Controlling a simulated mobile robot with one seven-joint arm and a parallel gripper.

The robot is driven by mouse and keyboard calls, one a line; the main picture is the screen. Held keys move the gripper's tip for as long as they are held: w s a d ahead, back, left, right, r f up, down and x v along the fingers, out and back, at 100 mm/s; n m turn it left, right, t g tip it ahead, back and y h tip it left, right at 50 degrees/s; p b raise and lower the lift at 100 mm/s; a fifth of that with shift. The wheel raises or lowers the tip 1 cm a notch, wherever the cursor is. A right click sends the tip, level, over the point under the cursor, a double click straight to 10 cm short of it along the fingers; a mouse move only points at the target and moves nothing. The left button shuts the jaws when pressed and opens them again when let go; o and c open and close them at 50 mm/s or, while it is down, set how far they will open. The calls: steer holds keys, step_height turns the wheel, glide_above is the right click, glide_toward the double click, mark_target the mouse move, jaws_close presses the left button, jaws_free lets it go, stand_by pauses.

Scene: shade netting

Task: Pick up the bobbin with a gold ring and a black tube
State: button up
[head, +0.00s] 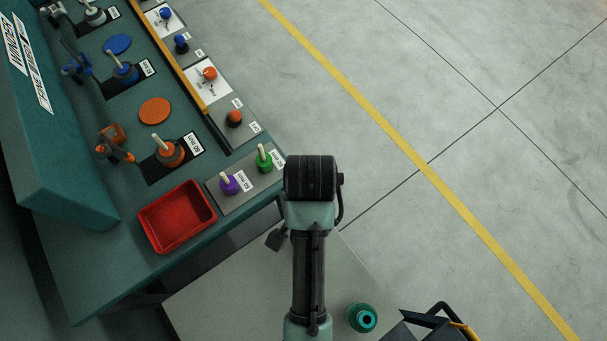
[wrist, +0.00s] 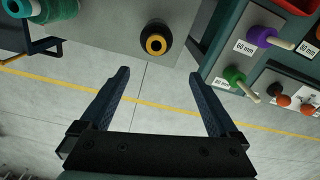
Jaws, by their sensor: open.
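A dark bobbin with a gold ring around a black tube opening (wrist: 156,40) is on a grey surface (wrist: 100,35) at the top middle of the wrist view. I cannot make it out in the head view, where my arm covers part of that surface. My gripper (wrist: 158,74) is open and empty in the wrist view. Its two fingers are spread wide, and the bobbin shows beyond the fingertips, roughly centred between them and apart from both.
A teal bobbin (wrist: 58,10) is on the same surface; it also shows in the head view (head: 363,318). A teal bench (head: 100,285) at left holds a red tray (head: 160,242), purple (head: 229,184) and green (head: 264,160) spools on pegs. The floor at right is clear.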

steer(key=f, duration=0.4)
steer(key=s+f, duration=0.1)
steer(key=f, duration=0.2)
step_height(320, 180, down, 6)
steer(key=shift+p, duration=0.35)
steer(key=shift+s+d, duration=0.1)
jaws_close()
